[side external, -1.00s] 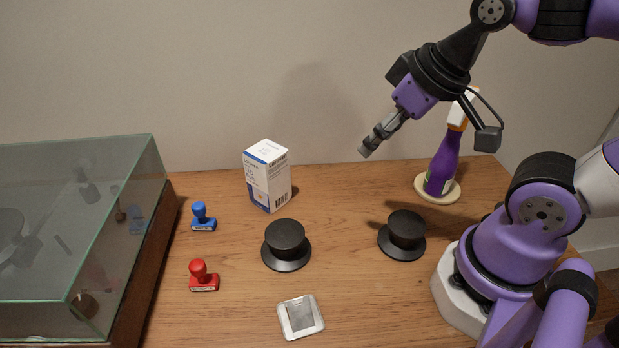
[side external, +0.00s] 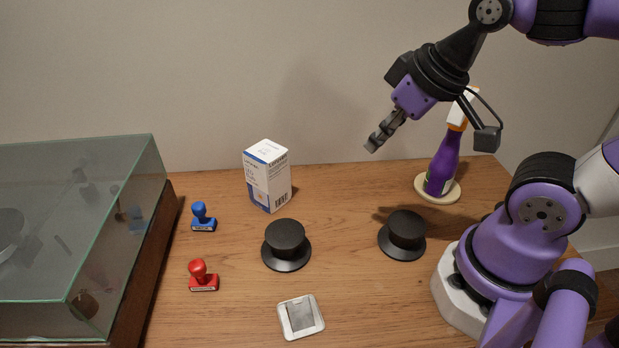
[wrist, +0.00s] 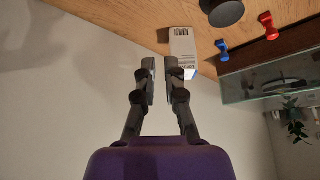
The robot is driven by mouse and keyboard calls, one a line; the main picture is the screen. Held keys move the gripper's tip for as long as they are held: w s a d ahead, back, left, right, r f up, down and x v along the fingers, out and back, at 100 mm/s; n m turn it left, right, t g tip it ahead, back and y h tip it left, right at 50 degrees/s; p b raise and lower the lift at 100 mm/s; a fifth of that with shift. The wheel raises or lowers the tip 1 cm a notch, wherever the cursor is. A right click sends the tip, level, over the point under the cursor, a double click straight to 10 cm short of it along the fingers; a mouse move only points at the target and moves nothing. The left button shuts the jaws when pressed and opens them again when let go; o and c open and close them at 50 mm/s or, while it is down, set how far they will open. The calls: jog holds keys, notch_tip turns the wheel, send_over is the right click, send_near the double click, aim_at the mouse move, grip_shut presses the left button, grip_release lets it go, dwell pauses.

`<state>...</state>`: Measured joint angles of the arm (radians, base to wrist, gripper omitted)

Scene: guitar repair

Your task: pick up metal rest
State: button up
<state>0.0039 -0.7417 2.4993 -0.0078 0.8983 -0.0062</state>
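A small square silver plate with a pale rim, apparently the metal rest (side external: 301,316), lies flat on the wooden table near its front edge in the side view. It does not show in the wrist view. My gripper (side external: 374,144) is high above the back of the table, up and to the right of the plate and far from it. In the wrist view its two fingers (wrist: 162,70) stand apart with a narrow empty gap between them.
Two black knobs (side external: 286,244) (side external: 403,235) stand behind the plate. A red stamp (side external: 202,276), blue stamp (side external: 202,217) and white box (side external: 267,176) stand farther left and back. A glass case (side external: 75,240) fills the left. A purple spray bottle (side external: 442,165) stands back right.

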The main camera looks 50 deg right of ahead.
aim_at(304, 297)
jog(key=a+f+n+g+y, duration=0.2)
jog(key=f, duration=0.1)
jog(key=a+f+n+g+y, duration=0.2)
jog(key=f, duration=0.2)
jog(key=a+f+n+g+y, duration=0.2)
jog(key=f+y, duration=0.1)
jog(key=f, duration=0.1)
jog(key=shift+s+f+n, duration=0.2)
jog(key=shift+s+n, duration=0.1)
jog(key=shift+s, duration=0.1)
jog(key=a+y, duration=0.2)
jog(key=y, duration=0.1)
jog(key=shift+s+f+n, duration=0.15)
jog(key=shift+f+n, duration=0.05)
jog(key=shift+n, duration=0.2)
jog(key=shift+a+r+y, duration=0.1)
jog(key=shift+a+y, duration=0.35)
jog(key=shift+y, duration=0.35)
jog(key=x, duration=1)
jog(key=shift+w+a, duration=0.2)
jog(key=shift+w, duration=0.05)
jog(key=shift+r, duration=0.1)
grip_shut()
